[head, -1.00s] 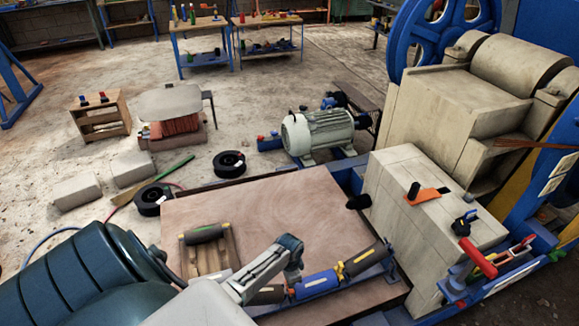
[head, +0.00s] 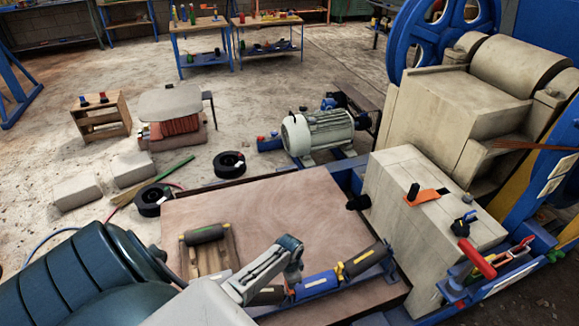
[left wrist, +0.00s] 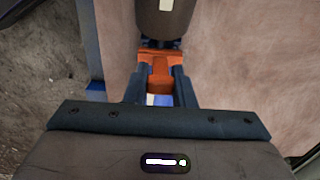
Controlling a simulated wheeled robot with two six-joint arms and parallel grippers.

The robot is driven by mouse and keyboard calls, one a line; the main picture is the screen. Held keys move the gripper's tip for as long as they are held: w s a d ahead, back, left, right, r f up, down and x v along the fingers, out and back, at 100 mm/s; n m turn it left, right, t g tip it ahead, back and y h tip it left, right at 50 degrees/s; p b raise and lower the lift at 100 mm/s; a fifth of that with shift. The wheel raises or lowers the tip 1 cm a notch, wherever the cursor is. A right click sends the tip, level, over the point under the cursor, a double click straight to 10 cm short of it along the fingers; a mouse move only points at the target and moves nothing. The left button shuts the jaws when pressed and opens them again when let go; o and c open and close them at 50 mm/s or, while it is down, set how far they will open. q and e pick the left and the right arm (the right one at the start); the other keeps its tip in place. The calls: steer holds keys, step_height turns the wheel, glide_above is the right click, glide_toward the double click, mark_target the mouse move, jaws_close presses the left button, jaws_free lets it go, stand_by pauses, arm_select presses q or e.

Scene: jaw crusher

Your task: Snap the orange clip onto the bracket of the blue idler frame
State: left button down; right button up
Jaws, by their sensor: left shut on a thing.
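The orange clip (left wrist: 160,70) is between the two dark fingers of my left gripper (left wrist: 161,78), which is shut on it. A dark roller (left wrist: 165,18) lies just beyond the clip in the left wrist view; I cannot tell whether the clip touches its bracket. In the head view my left arm reaches over the blue idler frame (head: 316,284), and the fingertips and clip are hidden there. The frame carries dark rollers (head: 364,259) and yellow parts, at the front of the brown board. My right gripper is not in view.
A dark roller (head: 205,234) lies on a small wooden pallet (head: 208,259) on the board (head: 265,209). The middle of the board is clear.

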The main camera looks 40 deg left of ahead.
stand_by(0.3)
arm_select(q)
steer(key=shift+f+b, duration=0.55)
steer(key=shift+f, duration=0.55)
steer(key=c, duration=1.1)
jaws_free()
steer(key=shift+c, duration=0.2)
steer(key=shift+r, duration=0.1)
step_height(320, 180, up, 11)
steer(key=shift+f+p, duration=0.1)
steer(key=shift+p, duration=0.4)
steer(key=shift+c, duration=0.2)
